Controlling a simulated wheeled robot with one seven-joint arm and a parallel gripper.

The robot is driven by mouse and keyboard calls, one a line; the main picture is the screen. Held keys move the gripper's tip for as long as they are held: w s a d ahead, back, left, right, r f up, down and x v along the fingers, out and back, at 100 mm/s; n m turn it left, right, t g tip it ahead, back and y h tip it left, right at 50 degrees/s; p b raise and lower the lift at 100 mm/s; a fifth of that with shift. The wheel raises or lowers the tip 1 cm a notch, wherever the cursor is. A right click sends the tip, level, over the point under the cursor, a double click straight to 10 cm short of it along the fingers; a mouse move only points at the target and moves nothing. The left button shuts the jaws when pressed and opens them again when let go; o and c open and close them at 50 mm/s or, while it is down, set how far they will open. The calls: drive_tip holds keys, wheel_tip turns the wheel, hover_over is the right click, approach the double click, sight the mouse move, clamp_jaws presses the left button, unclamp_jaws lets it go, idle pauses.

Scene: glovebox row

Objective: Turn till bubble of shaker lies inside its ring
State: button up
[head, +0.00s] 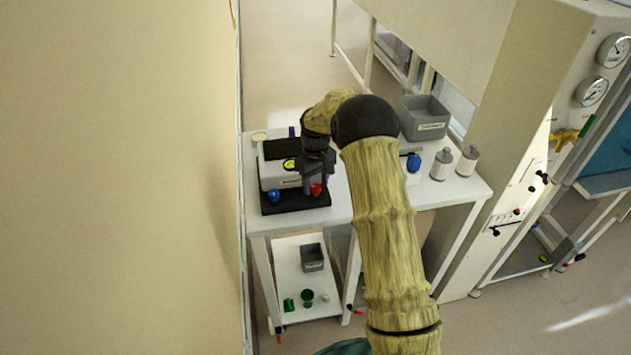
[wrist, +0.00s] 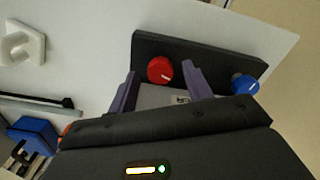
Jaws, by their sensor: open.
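The shaker (head: 279,174) stands on the white table, a pale body with a black top and a black front base. A yellow-green round level (head: 290,164) shows on it in the head view; its bubble and ring are too small to read. A blue knob (head: 273,196) is at the front left and a red knob (head: 316,189) at the front right. My gripper (head: 316,182) is over the front right part. In the wrist view my gripper (wrist: 159,72) is open, its fingers either side of the red knob (wrist: 160,69), with small gaps showing. The blue knob (wrist: 245,84) is outside the fingers.
A grey bin (head: 425,118), two grey-capped bottles (head: 441,166) and a blue item (head: 413,162) stand on the table to the right of my arm. The lower shelf (head: 290,262) holds a small grey bin and green cups. A wall (head: 130,180) runs close along the left.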

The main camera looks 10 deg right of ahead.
drive_tip(key=shift+f, duration=0.15)
drive_tip(key=c, duration=1)
drive_tip(key=shift+m, duration=0.5)
drive_tip(key=m, duration=0.3)
drive_tip(key=shift+m+p, duration=0.4)
drive_tip(key=shift+m, duration=1.5)
